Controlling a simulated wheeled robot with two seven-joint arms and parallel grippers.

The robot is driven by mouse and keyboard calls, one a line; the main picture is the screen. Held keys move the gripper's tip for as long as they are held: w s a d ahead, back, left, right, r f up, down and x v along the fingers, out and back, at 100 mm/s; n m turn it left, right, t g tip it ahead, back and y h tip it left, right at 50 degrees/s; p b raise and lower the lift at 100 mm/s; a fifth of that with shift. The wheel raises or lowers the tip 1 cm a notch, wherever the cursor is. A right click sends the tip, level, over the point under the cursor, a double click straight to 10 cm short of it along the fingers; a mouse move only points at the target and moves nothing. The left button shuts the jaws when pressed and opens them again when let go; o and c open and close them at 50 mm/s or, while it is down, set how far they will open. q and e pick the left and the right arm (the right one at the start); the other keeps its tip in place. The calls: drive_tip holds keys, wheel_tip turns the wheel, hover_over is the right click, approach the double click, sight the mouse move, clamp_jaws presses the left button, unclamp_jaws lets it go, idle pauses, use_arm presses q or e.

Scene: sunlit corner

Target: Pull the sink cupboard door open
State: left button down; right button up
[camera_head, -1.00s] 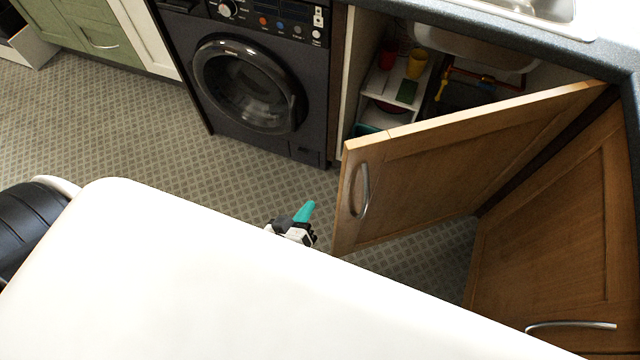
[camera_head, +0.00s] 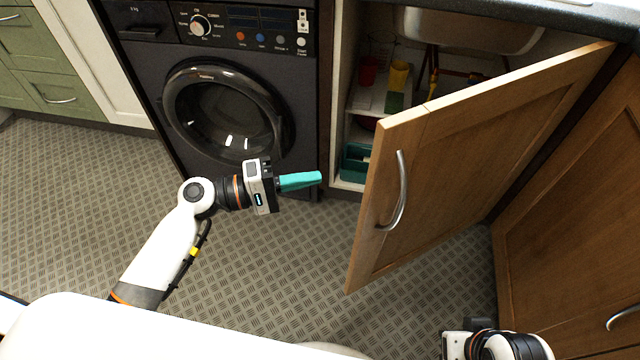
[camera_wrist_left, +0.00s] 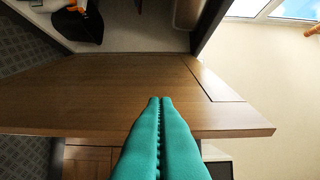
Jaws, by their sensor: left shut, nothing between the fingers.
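The wooden sink cupboard door (camera_head: 470,160) stands ajar, swung well out from the cupboard under the sink. Its curved metal handle (camera_head: 400,190) is near the free edge. My left gripper (camera_head: 316,179) has teal fingers, shut and empty, to the left of the door's free edge and apart from the handle in the head view. In the left wrist view the shut fingers (camera_wrist_left: 160,101) point toward the wooden door panel (camera_wrist_left: 100,95); the handle does not show there. My right gripper (camera_head: 458,345) is partly in view at the bottom edge; its fingers cannot be made out.
The open cupboard holds a red cup (camera_head: 369,70), a yellow cup (camera_head: 399,74) and a teal box (camera_head: 355,162). A dark washing machine (camera_head: 225,110) stands left of it. Another wooden door (camera_head: 580,230) is at right. The patterned floor (camera_head: 290,260) between is clear.

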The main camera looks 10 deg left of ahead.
use_arm(q)
drive_tip(key=d, duration=1)
drive_tip(key=shift+w+d+p, duration=0.15)
drive_tip(key=shift+w+p, duration=0.2)
